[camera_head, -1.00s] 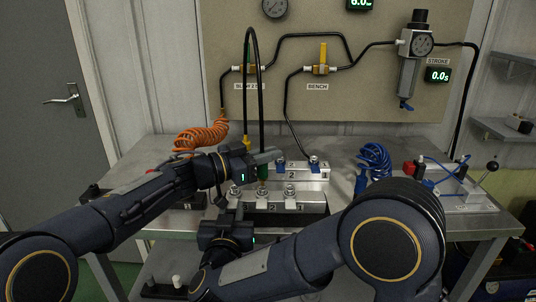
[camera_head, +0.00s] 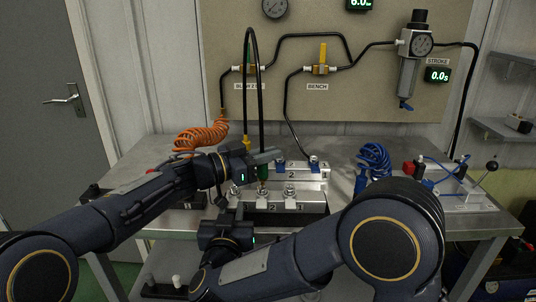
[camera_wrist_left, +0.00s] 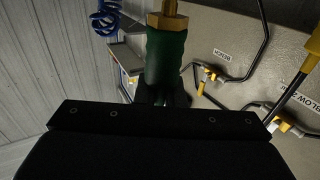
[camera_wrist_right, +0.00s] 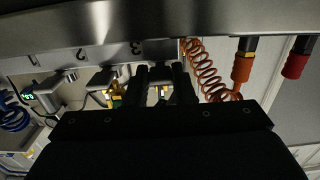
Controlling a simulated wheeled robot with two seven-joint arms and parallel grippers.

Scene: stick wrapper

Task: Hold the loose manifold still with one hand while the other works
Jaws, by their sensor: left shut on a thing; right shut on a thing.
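The front manifold (camera_head: 316,205) is a metal block with numbered ports and top fittings on the bench. My left gripper (camera_head: 266,156) is above the manifold, shut on the green sleeve (camera_head: 263,173) of a black hose. The sleeve, with a brass end, stands between the fingers in the left wrist view (camera_wrist_left: 165,55). Whether its lower end is seated in a port is unclear.
A second numbered block (camera_head: 312,173) with blue-ringed fittings stands just behind. An orange coiled hose (camera_head: 200,137) is at left, a blue coil (camera_head: 375,160) at right. The black hose (camera_head: 247,60) loops up to the panel. A lever unit (camera_head: 465,190) stands at far right.

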